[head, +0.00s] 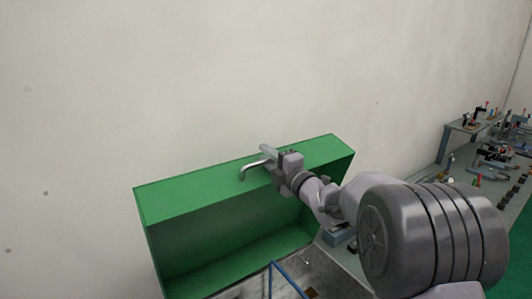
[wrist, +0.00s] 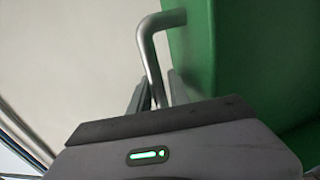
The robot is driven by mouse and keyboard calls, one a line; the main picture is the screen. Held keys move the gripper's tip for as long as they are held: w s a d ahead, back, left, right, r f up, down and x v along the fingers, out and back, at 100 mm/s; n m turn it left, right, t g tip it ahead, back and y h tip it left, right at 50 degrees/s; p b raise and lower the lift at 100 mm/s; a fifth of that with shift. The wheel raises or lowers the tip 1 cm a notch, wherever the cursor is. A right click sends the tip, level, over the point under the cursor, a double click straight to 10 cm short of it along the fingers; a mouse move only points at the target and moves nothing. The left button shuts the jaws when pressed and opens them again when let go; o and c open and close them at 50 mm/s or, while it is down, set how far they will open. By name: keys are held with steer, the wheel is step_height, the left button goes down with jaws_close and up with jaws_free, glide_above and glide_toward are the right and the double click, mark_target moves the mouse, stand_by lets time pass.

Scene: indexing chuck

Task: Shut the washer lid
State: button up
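The green washer lid (head: 240,186) stands open, tilted up against the pale wall in the head view. A bent silver handle (head: 250,169) sits on its upper edge. My gripper (head: 268,155) is at this handle, at the top of the lid. In the wrist view the handle (wrist: 151,50) runs down between the two dark fingers of my gripper (wrist: 157,92), which lie close on both sides of it. The fingers look shut on the handle, though their contact is partly hidden by the gripper body. The green lid (wrist: 240,60) fills the right side there.
Below the lid is the washer's grey basin (head: 338,272), with a blue bar (head: 287,278) at its front. A grey bench (head: 455,165) with several small fixtures runs along the wall at the right. The wall behind the lid is bare.

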steer(key=shift+w+a, duration=0.1)
steer(key=shift+w, duration=0.1)
steer(key=shift+s, duration=0.1)
steer(key=shift+c, duration=0.2)
jaws_close()
stand_by(1.1)
